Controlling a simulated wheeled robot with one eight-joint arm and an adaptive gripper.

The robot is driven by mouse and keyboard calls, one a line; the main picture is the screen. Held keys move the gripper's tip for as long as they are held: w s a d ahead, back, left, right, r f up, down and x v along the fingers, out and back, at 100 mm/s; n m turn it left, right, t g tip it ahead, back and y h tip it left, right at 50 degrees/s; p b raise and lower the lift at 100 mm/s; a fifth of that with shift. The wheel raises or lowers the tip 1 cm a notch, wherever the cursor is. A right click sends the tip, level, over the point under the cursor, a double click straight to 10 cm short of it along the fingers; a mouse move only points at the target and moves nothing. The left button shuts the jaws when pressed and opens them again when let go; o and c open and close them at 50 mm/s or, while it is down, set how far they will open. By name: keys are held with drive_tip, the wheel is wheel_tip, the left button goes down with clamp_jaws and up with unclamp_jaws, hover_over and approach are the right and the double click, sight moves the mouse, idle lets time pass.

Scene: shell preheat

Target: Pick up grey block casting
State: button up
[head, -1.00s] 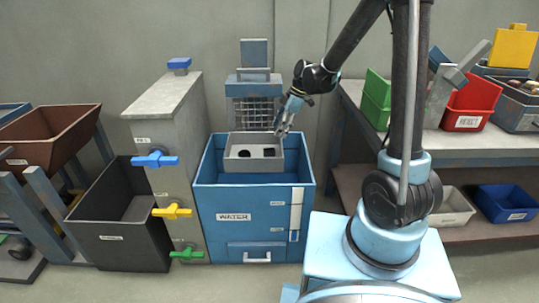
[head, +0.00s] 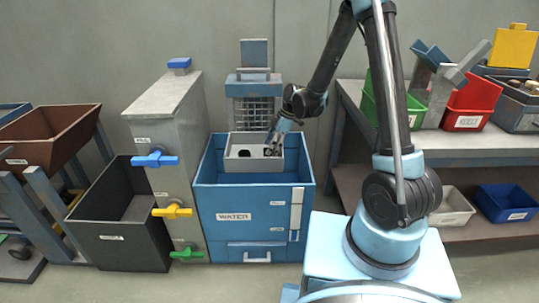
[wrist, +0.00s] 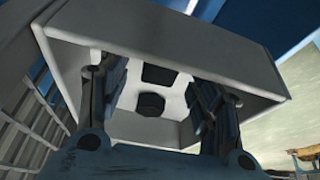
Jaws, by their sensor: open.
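A pale grey open tray (head: 236,164) sits at the top of the blue WATER tank, with two dark pieces in it. In the wrist view the tray (wrist: 205,42) holds a squarish dark block (wrist: 158,74), which looks most like the grey block casting, and a dark many-sided piece (wrist: 150,105). In the head view the squarish block (head: 243,153) appears to be the left one. My gripper (head: 273,143) is at the tray's right side, partly covering the other piece. In the wrist view my gripper (wrist: 155,92) is open and empty, its fingers spread either side of both pieces. Contact is not visible.
The blue WATER tank (head: 215,228) surrounds the tray. A wire rack (head: 252,112) stands close behind. A grey cabinet with coloured valve handles (head: 160,110) is left of the tank. A bench with red and green bins (head: 470,120) stands at right.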

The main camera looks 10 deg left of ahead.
drive_tip(key=shift+x, duration=0.75)
drive_tip(key=c, duration=1.2)
drive_tip(key=shift+c, duration=0.2)
